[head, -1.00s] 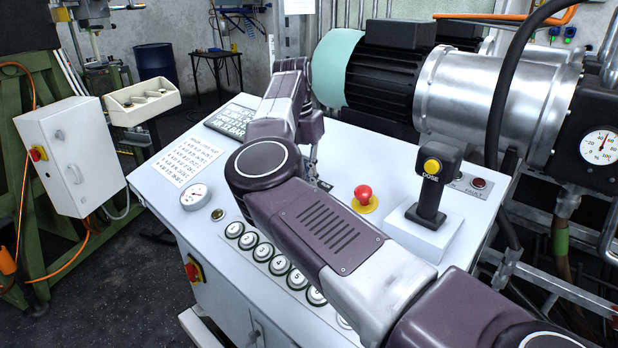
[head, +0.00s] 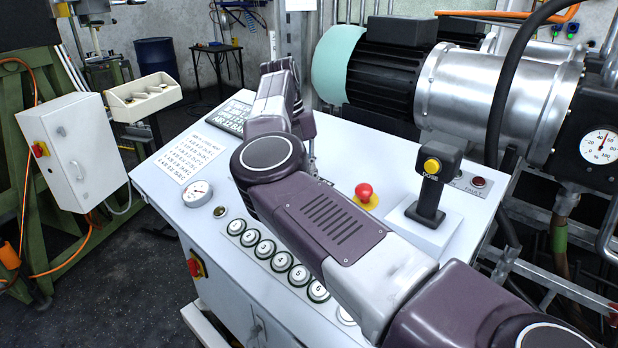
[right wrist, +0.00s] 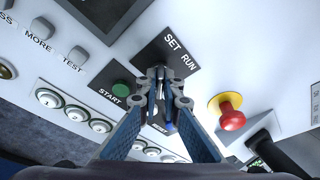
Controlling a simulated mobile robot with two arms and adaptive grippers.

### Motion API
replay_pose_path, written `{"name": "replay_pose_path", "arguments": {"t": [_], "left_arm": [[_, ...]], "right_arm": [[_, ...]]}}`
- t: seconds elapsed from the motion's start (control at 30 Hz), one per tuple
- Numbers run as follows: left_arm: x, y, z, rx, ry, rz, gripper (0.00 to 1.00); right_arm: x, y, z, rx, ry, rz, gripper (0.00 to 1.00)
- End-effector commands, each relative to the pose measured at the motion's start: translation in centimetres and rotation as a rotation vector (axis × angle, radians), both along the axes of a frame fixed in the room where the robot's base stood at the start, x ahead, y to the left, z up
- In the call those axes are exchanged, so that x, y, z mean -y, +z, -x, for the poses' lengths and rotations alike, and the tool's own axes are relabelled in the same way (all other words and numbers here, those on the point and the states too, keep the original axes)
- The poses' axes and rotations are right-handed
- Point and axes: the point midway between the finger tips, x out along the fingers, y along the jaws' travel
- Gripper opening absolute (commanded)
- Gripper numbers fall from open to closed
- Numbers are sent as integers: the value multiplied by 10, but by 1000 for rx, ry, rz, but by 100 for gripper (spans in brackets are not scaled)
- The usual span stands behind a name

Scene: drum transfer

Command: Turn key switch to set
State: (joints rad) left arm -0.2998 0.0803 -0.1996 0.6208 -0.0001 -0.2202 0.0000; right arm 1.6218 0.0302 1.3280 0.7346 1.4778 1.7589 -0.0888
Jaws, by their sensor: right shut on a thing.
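The key switch's black plate (right wrist: 183,55), marked SET and RUN, shows in the right wrist view. My right gripper (right wrist: 160,76) is over the lower left part of this plate. Its fingertips are closed together on the switch's key, which they almost wholly hide. I cannot tell which mark the key points to. A small blue piece (right wrist: 170,128) shows between the fingers. In the head view my right arm crosses the console and hides the switch and most of the gripper. My left gripper is not in view.
A green START button (right wrist: 122,89) is left of the gripper. A red mushroom button (head: 363,191) and a black DOSE joystick (head: 432,190) stand right of my arm. Numbered round buttons (head: 265,249) line the console's front. A motor (head: 392,62) is behind.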

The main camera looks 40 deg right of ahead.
Motion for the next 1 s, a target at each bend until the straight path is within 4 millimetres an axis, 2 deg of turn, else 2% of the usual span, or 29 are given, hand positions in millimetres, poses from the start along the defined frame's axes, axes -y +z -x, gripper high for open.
{"name": "replay_pose_path", "arguments": {"t": [0.27, 0.3, 0.43, 0.73, 0.87, 1.0], "left_arm": [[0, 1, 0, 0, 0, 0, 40], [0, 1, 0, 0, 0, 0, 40], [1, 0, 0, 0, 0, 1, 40], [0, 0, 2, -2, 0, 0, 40], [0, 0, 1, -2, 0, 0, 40], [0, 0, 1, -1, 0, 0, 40]], "right_arm": [[2, 4, -2, 9, 5, 9, 0], [2, 5, -2, 9, 5, 9, 8], [1, 4, -2, 6, 3, 6, 22], [0, 3, -1, 3, 2, 2, 23], [-2, 15, -3, 5, 3, 1, 23], [-6, 39, -7, 7, 5, 2, 23]]}}
